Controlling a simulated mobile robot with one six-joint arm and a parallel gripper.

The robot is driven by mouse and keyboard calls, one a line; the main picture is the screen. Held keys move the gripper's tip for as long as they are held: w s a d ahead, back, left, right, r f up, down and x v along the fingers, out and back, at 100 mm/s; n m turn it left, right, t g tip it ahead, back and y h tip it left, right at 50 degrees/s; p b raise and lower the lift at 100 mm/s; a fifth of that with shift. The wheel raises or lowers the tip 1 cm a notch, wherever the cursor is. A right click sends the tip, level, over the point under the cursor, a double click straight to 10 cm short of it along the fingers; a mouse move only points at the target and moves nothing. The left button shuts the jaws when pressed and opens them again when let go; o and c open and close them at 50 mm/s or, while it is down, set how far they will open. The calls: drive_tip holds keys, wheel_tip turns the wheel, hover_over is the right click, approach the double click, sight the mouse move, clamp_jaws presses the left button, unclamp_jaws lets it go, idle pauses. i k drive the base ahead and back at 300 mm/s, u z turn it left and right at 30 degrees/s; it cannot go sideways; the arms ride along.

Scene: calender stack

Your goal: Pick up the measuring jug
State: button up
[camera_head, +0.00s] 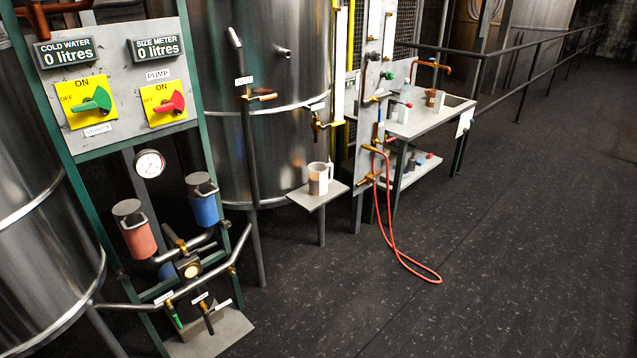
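A measuring jug (319,178), whitish with a brownish-orange patch and a handle on its right side, stands upright on a small light-grey shelf (317,198) in front of the large steel tank. A brass tap (316,128) sits above the shelf, apart from the jug. My gripper is not in this view.
A panel (120,85) with green and red switches stands at left, with pipes and a small base plate below. A red hose (388,225) loops onto the floor right of the shelf. A side table (430,116) holds small items. The dark floor (510,240) at right is clear.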

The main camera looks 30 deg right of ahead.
sight(318, 181)
drive_tip(key=z, duration=0.05)
drive_tip(key=i, duration=1)
drive_tip(key=u, duration=0.05)
